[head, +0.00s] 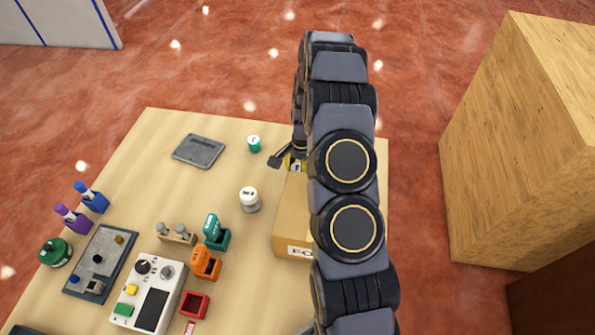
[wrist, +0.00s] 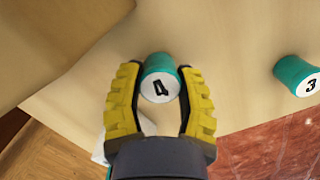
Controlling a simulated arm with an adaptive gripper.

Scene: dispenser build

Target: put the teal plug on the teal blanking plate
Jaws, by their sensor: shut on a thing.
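In the wrist view, my gripper (wrist: 160,98) has its yellow fingers on either side of a teal cylinder with a white end face marked 4 (wrist: 160,86), and is shut on it. A second teal cylinder marked 3 (wrist: 295,74) stands apart at the right. In the head view, a teal cylinder with a white top (head: 254,147) stands on the table left of my gripper, which is mostly hidden by my arm at the box's far end. I cannot make out which thing is the teal blanking plate. I cannot tell which cylinder is the plug.
A cardboard box (head: 292,222) stands beside my arm. A grey plate (head: 199,150) lies at the back of the table (head: 160,190). A white-topped cylinder (head: 249,202), a teal holder (head: 217,240), an orange holder (head: 205,264) and a white device (head: 150,295) are nearer.

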